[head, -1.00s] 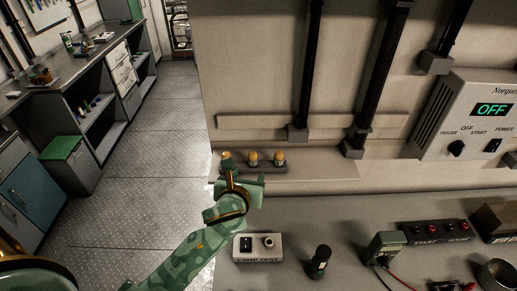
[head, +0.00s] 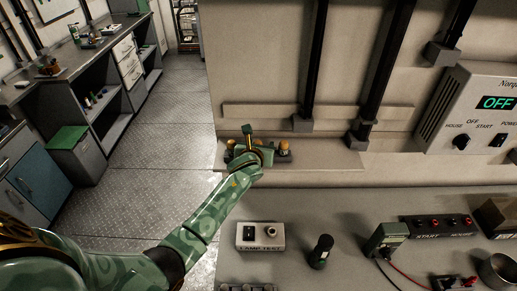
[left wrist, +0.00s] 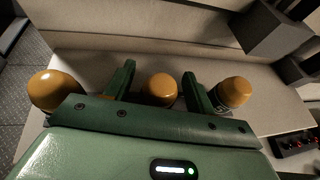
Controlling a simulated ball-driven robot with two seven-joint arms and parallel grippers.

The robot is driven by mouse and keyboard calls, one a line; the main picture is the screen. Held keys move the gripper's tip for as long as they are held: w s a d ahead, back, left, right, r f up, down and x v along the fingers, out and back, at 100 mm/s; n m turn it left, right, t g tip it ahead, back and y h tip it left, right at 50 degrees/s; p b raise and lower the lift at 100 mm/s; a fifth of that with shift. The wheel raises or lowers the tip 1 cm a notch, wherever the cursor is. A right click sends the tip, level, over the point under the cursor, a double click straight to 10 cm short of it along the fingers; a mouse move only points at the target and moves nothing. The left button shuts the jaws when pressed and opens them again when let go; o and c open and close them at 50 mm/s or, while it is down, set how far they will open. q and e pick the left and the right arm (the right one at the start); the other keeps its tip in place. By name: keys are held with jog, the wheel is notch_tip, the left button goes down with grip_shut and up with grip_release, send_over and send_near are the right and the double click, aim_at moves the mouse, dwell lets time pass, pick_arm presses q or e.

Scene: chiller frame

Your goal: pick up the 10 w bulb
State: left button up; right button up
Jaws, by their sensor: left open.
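Three amber-topped bulbs stand in a row on the narrow wall shelf. In the left wrist view they are a left bulb (left wrist: 53,90), a middle bulb (left wrist: 160,89) and a right bulb (left wrist: 234,92). No wattage is readable, so I cannot tell which is the 10 W bulb. My left gripper (left wrist: 158,76) is open, with its fingers on either side of the middle bulb and gaps showing. In the head view my left gripper (head: 251,150) hides much of the row; the right bulb (head: 283,147) shows beside it. My right gripper is not in view.
The shelf (head: 325,157) is clear to the right of the bulbs, below dark vertical pipes. On the bench below stand a lamp test box (head: 260,237), a dark cylinder (head: 321,251) and a green meter (head: 386,239) with leads.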

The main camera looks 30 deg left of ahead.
pick_arm(q)
jog(key=shift+a, duration=0.1)
jog(key=shift+s, duration=0.15)
jog(key=c, duration=1)
